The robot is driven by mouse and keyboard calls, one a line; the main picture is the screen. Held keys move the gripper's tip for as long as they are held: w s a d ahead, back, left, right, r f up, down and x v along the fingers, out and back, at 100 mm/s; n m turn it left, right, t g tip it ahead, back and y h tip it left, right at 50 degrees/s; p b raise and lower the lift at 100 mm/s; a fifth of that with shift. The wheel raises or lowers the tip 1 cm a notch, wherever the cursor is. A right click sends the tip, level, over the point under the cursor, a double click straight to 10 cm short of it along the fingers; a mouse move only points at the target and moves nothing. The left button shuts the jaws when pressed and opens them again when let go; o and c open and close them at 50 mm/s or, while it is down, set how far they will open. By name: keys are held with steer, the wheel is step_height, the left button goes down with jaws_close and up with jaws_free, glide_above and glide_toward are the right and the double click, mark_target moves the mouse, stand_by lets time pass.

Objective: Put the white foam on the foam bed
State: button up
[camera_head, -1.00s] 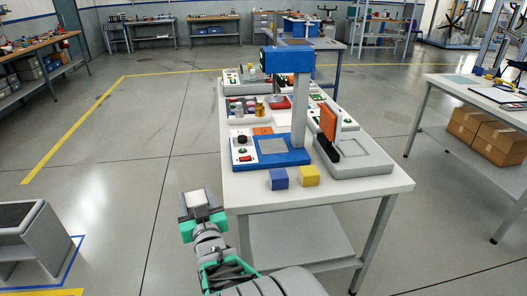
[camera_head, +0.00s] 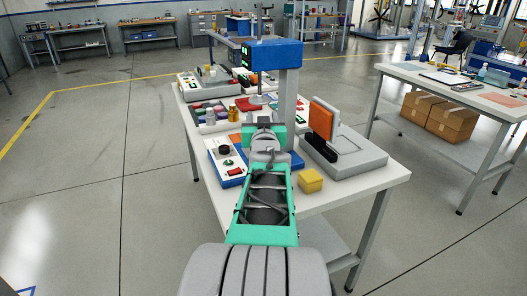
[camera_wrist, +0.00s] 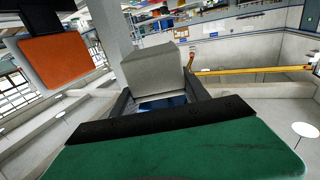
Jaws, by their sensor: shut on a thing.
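The white foam (camera_wrist: 152,68) is a pale block held between the fingers of my gripper (camera_wrist: 160,98) in the wrist view. In the head view my gripper (camera_head: 263,128) reaches over the worktable, in front of the blue-topped press (camera_head: 272,55). The foam cannot be made out clearly there. The press's blue base (camera_head: 297,159) shows only beside my arm. The grey pad on that base, which looks like the foam bed, is hidden behind my gripper and arm. I cannot tell whether the foam touches anything below.
An upright orange pad (camera_head: 323,118) stands on a grey fixture (camera_head: 358,157) to the right. It shows close at left in the wrist view (camera_wrist: 57,60). A yellow cube (camera_head: 311,181) lies near the table's front edge. A control box (camera_head: 225,160) stands left of my gripper.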

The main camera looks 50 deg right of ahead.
steer(key=shift+s+d, duration=0.1)
steer(key=shift+s, duration=0.25)
steer(key=shift+h, duration=0.3)
steer(key=w+d+f, duration=0.3)
steer(key=f, duration=0.1)
steer(key=w+d+f, duration=0.3)
steer(key=f, duration=0.1)
steer(key=w+d+f, duration=0.3)
steer(key=f, duration=0.2)
steer(key=shift+w+d+p, duration=0.2)
steer(key=shift+d+p, duration=0.2)
steer(key=shift+f+b, duration=0.4)
steer(key=shift+b, duration=0.1)
steer(key=shift+a+f+b, duration=0.1)
steer(key=shift+f+b, duration=0.15)
steer(key=shift+b, duration=0.15)
steer(key=o, duration=1.5)
steer(key=shift+f, duration=0.15)
steer(key=shift+c, duration=0.2)
